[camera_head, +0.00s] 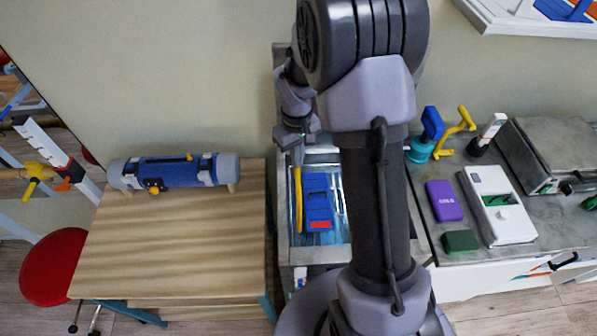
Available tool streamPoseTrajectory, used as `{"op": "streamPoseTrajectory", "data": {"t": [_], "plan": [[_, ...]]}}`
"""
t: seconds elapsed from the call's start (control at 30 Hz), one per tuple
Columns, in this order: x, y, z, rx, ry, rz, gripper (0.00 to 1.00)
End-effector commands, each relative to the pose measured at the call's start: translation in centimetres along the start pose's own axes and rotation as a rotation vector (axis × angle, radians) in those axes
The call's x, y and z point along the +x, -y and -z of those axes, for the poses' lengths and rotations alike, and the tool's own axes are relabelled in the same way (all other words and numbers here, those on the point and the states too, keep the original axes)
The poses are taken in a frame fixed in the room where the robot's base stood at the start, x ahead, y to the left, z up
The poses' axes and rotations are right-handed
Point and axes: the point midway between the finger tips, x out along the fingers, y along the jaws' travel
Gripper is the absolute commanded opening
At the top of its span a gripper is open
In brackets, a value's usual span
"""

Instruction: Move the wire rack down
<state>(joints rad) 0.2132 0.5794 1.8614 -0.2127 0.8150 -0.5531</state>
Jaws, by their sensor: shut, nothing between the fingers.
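An open metal tank (284,240) stands in the middle, partly behind my arm. In it is a blue block with a red end (318,197) and a thin yellow bar (298,200) along its left side. Thin pale bars (338,193) to the right of the block look like part of the wire rack; most of the rack is hidden by the block and my arm. My gripper (297,155) points down over the tank's back left part, shut and empty, just above the yellow bar's upper end. I cannot tell whether they touch.
A wooden table (180,240) with a blue-and-grey roll (185,171) stands left, beside a red stool (55,268). A grey counter on the right holds a purple box (444,200), a white device (505,223) and a dark green block (460,241). The wall is close behind.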

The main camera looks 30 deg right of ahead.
Motion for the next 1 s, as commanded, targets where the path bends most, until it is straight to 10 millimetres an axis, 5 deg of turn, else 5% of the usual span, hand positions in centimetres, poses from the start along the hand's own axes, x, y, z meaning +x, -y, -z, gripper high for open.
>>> {"op": "streamPoseTrajectory", "data": {"t": [1.0], "plan": [[2.6, 0.0, 0.0, 0.000, 0.001, 0.001, 0.00]]}}
